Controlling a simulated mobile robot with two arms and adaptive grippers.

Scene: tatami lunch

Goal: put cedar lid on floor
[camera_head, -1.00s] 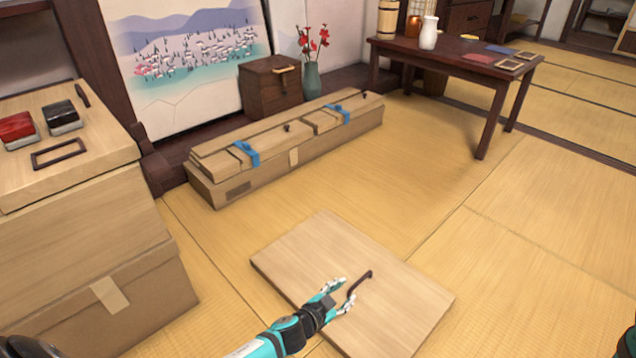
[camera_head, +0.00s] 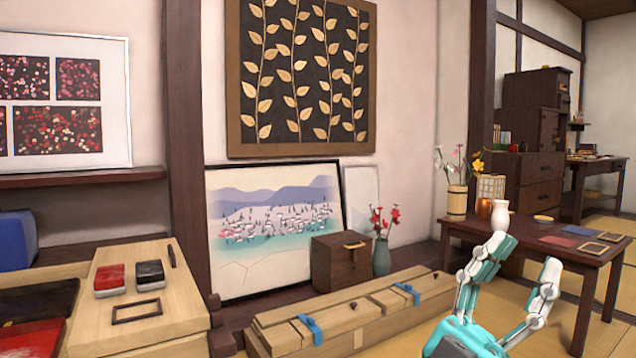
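The cedar lid, a flat pale board with a dark handle, is not in view now; the floor where it lay one second ago is below the picture. My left gripper (camera_head: 528,252) is raised at the lower right, with its fingers pointing up and spread wide. It is open and empty, in front of the dark low table in the picture. My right gripper is not in view.
A long wooden box (camera_head: 350,318) with blue clasps lies along the wall. A dark table (camera_head: 520,236) with a white vase (camera_head: 500,215) stands right. A wooden chest (camera_head: 185,325) with red and black boxes stands left. Little tatami shows.

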